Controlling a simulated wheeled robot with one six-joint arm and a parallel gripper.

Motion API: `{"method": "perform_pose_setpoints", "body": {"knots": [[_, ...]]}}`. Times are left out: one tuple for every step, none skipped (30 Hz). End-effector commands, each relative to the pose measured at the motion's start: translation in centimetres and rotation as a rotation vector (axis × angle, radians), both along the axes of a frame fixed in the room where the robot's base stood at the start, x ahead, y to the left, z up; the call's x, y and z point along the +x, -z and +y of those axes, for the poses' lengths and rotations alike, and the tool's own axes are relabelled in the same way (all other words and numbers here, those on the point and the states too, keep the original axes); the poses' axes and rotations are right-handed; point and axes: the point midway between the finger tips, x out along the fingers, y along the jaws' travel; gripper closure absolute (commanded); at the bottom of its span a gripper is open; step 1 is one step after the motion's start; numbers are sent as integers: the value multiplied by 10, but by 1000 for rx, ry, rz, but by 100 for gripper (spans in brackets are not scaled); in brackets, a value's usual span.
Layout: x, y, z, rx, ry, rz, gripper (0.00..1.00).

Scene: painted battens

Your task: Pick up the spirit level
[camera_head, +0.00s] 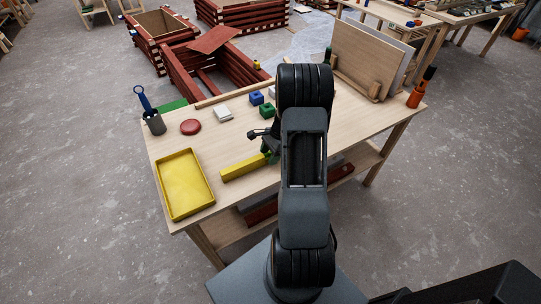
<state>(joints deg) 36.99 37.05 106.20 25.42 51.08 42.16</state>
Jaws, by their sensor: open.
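A long yellow bar (242,169), which looks like the spirit level, lies on the wooden workbench (185,150) near its front edge, right of the yellow tray. Its right end is hidden behind my gripper and arm. My gripper (266,146) is open, at the right part of the bar's visible length. It is small and partly hidden by my arm, so I cannot tell whether it touches the bar or its fingers are around it.
A yellow tray (184,184), a red disc (191,127), a grey cup (155,123) with a blue-handled tool, a white block (222,114), a blue block (256,98) and a green block (267,110) stand on the bench. An upright panel rack (362,62) is at the right.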

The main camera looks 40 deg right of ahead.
Motion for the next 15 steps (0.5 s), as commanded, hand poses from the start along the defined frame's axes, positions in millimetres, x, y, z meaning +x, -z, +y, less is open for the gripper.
{"method": "perform_pose_setpoints", "body": {"knots": [[0,3,2,1,1,1,43],[0,5,2,0,1,0,43],[0,6,2,0,1,0,43],[0,6,2,0,1,0,43],[0,7,3,0,1,-1,43],[0,7,3,0,1,-1,43],[0,7,3,0,1,-1,43],[0,7,2,0,1,-1,43],[0,7,2,0,1,-1,43],[0,6,2,0,1,-1,43],[0,6,3,0,1,-1,45],[0,6,2,0,1,-1,49],[0,6,3,0,1,-1,52],[0,6,2,0,1,-1,55],[0,6,2,0,1,-1,59]]}}
